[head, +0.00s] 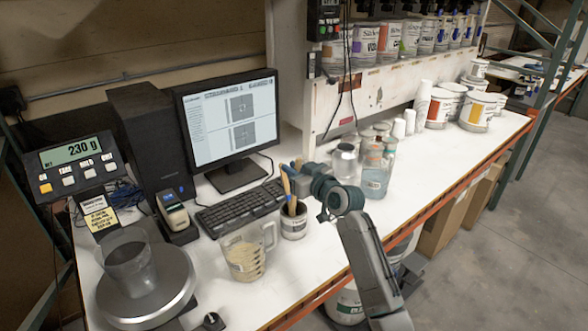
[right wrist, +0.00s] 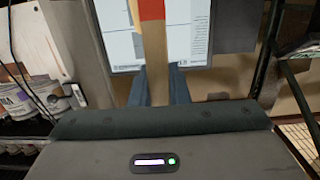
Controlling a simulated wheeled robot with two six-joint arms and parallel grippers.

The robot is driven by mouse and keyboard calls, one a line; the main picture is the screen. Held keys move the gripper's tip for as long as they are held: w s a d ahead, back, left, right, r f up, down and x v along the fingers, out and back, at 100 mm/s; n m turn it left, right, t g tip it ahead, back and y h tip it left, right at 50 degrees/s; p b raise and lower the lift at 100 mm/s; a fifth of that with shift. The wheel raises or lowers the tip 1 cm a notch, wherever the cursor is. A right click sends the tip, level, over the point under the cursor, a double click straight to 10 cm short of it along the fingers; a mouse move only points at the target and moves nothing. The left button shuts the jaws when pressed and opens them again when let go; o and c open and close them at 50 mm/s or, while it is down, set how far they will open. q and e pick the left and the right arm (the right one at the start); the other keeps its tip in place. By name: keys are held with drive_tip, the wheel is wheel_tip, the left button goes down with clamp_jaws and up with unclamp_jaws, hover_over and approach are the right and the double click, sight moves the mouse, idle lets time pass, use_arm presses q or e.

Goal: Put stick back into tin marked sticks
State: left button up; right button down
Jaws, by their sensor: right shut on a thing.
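The tin (head: 294,226), small and white with a dark label, stands on the white bench, right of the measuring jug. My right gripper (head: 291,176) reaches in from the right, just above the tin, and is shut on a wooden stick (head: 286,184). In the right wrist view the stick (right wrist: 155,60) stands between the two fingers, with a red band near the top of the picture. At least one other stick seems to stand in the tin. I cannot tell whether the held stick's lower end is inside the rim. My left gripper is not in view.
A clear jug (head: 245,252) with beige contents stands close left of the tin. A keyboard (head: 240,206) lies behind it. Bottles and a lidded can (head: 345,160) stand behind my right arm. A scale (head: 146,290) with a clear beaker is at the left. The bench's orange edge (head: 440,195) runs at the right.

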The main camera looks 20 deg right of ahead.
drive_tip(key=shift+w+f+b, duration=0.15)
drive_tip(key=shift+f+b, duration=0.6)
drive_tip(key=shift+f, duration=0.2)
drive_tip(key=shift+w+f+b, duration=0.1)
drive_tip(key=shift+f+b, duration=0.6)
drive_tip(key=shift+f, duration=0.25)
drive_tip(key=shift+w+a+f+b, duration=0.1)
drive_tip(key=shift+f+b, duration=0.55)
drive_tip(key=shift+f, duration=0.05)
drive_tip(key=c, duration=1.3)
unclamp_jaws()
drive_tip(key=shift+s+d+f+b, duration=0.1)
drive_tip(key=shift+s+d+b, duration=0.15)
drive_tip(key=shift+s, duration=0.25)
drive_tip(key=b+v, duration=0.3)
drive_tip(key=v, duration=0.6)
drive_tip(key=shift+s, duration=0.3)
